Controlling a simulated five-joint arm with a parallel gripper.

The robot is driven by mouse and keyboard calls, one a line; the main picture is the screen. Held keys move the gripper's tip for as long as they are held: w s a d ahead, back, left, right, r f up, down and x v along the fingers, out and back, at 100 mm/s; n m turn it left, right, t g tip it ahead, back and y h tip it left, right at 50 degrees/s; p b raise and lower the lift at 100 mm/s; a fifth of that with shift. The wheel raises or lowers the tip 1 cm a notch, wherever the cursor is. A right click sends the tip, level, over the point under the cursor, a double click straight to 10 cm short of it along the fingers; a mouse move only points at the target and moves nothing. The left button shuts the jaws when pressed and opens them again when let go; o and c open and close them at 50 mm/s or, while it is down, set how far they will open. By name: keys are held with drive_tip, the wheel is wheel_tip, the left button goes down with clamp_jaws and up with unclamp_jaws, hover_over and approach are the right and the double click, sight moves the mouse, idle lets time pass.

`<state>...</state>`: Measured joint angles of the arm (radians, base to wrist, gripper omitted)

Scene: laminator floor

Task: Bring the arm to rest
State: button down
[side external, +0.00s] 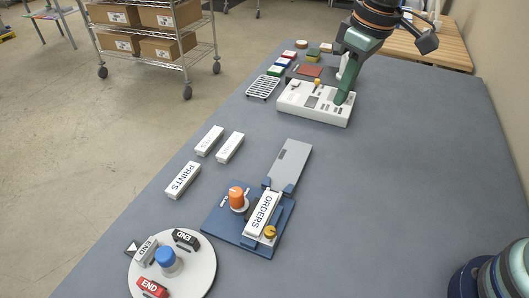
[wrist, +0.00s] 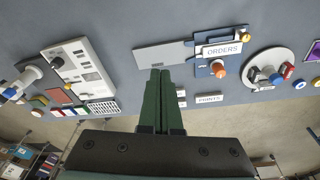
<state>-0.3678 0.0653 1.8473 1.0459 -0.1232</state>
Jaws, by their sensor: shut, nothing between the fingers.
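My gripper (side external: 344,98) is at the upper right in the side external view, its green fingers pointing down. In the wrist view the fingers (wrist: 161,72) lie together, shut and empty. In the side external view the fingertips overlap the right part of a white panel (side external: 300,103); I cannot tell their height there. In the wrist view that panel (wrist: 75,68) stands clear to the left of the fingers. The ORDERS block (side external: 262,214) sits on a blue fixture (side external: 222,222) with a grey plate (side external: 290,165) behind, well away from my gripper.
A white round turntable (side external: 200,272) carries END blocks and a blue knob. The PRINTS block (side external: 183,180) and two white blocks lie left of the fixture. The table's right side is mostly bare.

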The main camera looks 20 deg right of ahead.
drive_tip(key=s+d+r+m+t, duration=0.1)
drive_tip(key=s+d+m+t, duration=0.1)
drive_tip(key=s+d, duration=0.3)
drive_tip(key=s+d+r+m+t, duration=0.1)
drive_tip(key=s+d+m, duration=0.2)
drive_tip(key=d, duration=0.7)
drive_tip(key=shift+s+m+t+h, duration=0.3)
drive_tip(key=shift+s+t+h, duration=0.1)
drive_tip(key=shift+s, duration=0.6)
drive_tip(key=shift+a, duration=0.1)
